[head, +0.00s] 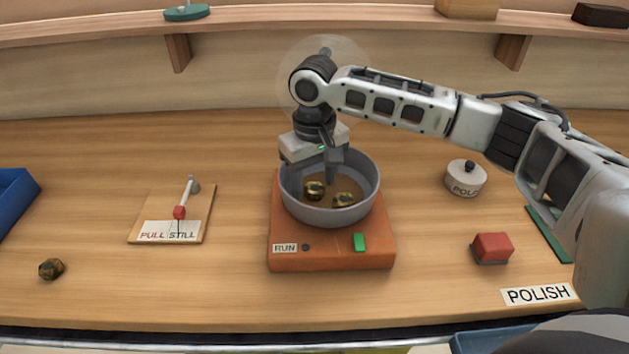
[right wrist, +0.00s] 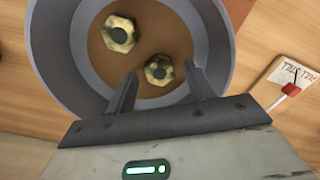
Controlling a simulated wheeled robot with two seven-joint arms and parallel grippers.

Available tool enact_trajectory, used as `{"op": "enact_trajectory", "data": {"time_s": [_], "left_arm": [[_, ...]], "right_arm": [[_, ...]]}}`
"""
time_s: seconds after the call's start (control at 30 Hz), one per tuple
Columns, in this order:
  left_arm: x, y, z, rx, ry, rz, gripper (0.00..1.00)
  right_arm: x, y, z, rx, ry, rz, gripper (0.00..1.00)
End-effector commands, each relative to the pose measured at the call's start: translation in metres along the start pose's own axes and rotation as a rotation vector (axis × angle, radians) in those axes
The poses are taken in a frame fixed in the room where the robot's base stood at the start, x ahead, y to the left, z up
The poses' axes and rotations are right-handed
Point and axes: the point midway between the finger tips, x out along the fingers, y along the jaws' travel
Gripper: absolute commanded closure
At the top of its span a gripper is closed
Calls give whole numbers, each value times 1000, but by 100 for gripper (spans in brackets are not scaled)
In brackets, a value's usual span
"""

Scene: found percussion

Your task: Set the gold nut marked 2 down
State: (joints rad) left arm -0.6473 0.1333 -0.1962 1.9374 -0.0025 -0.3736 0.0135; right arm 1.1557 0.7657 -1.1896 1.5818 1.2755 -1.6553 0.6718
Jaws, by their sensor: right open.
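Two gold nuts with dark patches lie in the grey round bowl (head: 368,195): a left one (head: 315,190) and a right one (head: 344,200). No number can be read on either. My right gripper (head: 330,174) reaches down into the bowl, with its fingers open. In the right wrist view, the nearer nut (right wrist: 158,70) lies between the spread fingertips of the gripper (right wrist: 162,74), with gaps at its sides. The other nut (right wrist: 121,33) lies farther off on the brown bowl floor. My left gripper is not in view.
The bowl sits on an orange base (head: 333,258) with a RUN label and green switch. A dark nut (head: 51,269) lies at the left. A PULL STILL board (head: 142,222), white lidded pot (head: 466,182), red block (head: 492,248) and POLISH label (head: 539,294) stand around it.

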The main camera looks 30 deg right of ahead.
Motion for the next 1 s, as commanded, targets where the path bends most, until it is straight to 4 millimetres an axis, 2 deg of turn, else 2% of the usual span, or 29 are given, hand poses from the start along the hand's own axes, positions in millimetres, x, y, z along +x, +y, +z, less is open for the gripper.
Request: {"op": "enact_trajectory", "data": {"time_s": [0.3,0.5,0.7,1.0], "left_arm": [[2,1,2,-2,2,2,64],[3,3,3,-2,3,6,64],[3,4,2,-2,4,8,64],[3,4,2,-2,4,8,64]], "right_arm": [[-66,0,-1,0,6,-1,46],[-100,0,0,0,3,0,46],[-114,0,0,0,1,0,46],[-115,0,0,0,1,0,46]]}}
